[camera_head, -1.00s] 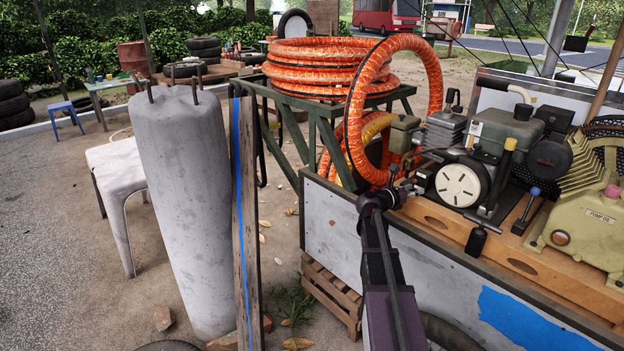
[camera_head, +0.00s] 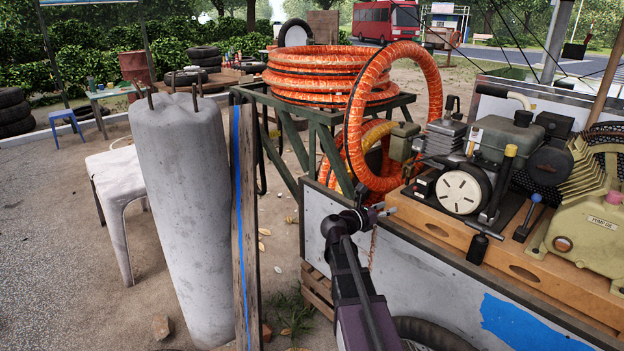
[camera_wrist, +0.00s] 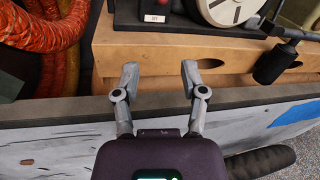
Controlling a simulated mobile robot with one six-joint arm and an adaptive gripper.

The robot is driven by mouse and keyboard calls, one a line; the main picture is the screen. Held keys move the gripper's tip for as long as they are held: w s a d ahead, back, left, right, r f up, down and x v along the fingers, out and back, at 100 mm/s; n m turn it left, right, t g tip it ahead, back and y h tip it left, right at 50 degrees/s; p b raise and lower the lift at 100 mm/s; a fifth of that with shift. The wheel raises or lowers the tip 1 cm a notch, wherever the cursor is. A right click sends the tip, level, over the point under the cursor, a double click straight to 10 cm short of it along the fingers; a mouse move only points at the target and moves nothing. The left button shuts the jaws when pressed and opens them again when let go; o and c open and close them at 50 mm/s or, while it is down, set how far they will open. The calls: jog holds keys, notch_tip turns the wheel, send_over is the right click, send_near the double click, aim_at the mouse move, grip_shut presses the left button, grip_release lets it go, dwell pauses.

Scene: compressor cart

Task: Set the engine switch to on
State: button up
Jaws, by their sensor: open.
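The engine (camera_head: 485,150) sits on the wooden bed of the cart, with a round white starter cover (camera_head: 462,192) facing me. The cover also shows at the top of the wrist view (camera_wrist: 228,8). A small white plate with a red mark (camera_wrist: 157,18) sits on the dark base left of the cover; I cannot tell whether it is the engine switch or how it is set. My gripper (camera_head: 386,211) is at the near edge of the cart, left of and below the cover. In the wrist view my gripper (camera_wrist: 159,76) is open and empty, its fingertips before the wooden bed.
An orange hose coil (camera_head: 330,72) rests on a green frame (camera_head: 318,118), with a loop hanging left of the engine. A black hanging handle (camera_wrist: 275,62) is right of my gripper. A concrete pillar (camera_head: 185,200) stands at left. The pump (camera_head: 590,235) is at right.

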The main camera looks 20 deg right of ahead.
jog(key=w+a+r+n+t+y+p, duration=0.3)
jog(key=a+n, duration=0.6)
jog(key=n, duration=0.3)
jog(key=w+a+r+n+t+y+p, duration=0.3)
jog(key=w+a+r+n+t+y, duration=0.2)
jog(key=n+t, duration=0.7)
jog(key=w+a+y, duration=0.2)
jog(key=a+y, duration=0.2)
jog(key=a, duration=0.1)
jog(key=shift+w+a+r+n, duration=0.15)
jog(key=shift+a+r+n, duration=0.05)
jog(key=shift+a+n, duration=0.1)
